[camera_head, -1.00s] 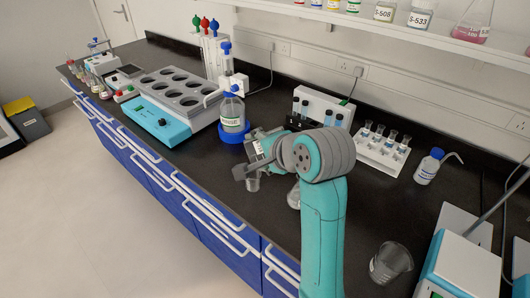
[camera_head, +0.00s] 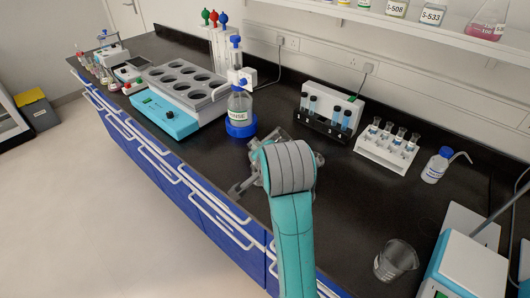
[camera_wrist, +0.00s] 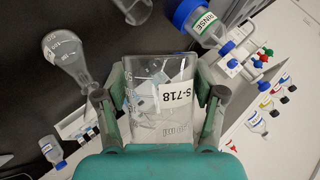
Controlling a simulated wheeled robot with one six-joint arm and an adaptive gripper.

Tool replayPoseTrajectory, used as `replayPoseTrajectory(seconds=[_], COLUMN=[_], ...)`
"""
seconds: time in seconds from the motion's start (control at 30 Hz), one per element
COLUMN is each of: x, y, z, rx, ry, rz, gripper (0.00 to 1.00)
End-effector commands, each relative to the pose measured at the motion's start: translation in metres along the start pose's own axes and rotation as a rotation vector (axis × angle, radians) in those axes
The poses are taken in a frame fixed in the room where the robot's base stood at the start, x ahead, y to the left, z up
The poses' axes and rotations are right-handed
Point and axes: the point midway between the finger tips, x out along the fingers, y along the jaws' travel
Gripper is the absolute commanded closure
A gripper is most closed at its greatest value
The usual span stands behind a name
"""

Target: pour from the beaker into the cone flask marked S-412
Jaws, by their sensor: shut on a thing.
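My gripper (camera_wrist: 160,97) is shut on a clear glass beaker (camera_wrist: 146,120) in the wrist view, one finger on each side. The beaker has a white label that reads S-718, upside down in the picture. A clear cone flask (camera_wrist: 70,60) stands on the dark bench to the left of the beaker, apart from it. I cannot read any S-412 mark on it. In the head view my gripper (camera_head: 252,178) is over the bench, mostly behind my arm.
The RINSE bottle (camera_head: 239,107) in its blue holder stands close behind my gripper. A tube rack (camera_head: 325,128), a white rack (camera_head: 386,150) and a wash bottle (camera_head: 434,166) stand to the right. Another beaker (camera_head: 396,258) stands at front right. Another glass vessel (camera_wrist: 133,9) shows in the wrist view.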

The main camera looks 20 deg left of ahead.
Motion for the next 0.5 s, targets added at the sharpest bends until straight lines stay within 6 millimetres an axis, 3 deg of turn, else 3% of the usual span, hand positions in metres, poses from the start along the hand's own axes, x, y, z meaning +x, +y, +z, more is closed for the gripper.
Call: replayPoseTrajectory(seconds=[0.2,0.5], x=[0.0074,0.009], y=[0.0077,0.0096], z=[0.0044,0.0049], rx=[-0.11,-0.128], ry=[0.079,0.091], rz=[0.05,0.058], gripper=[0.98,0.98])
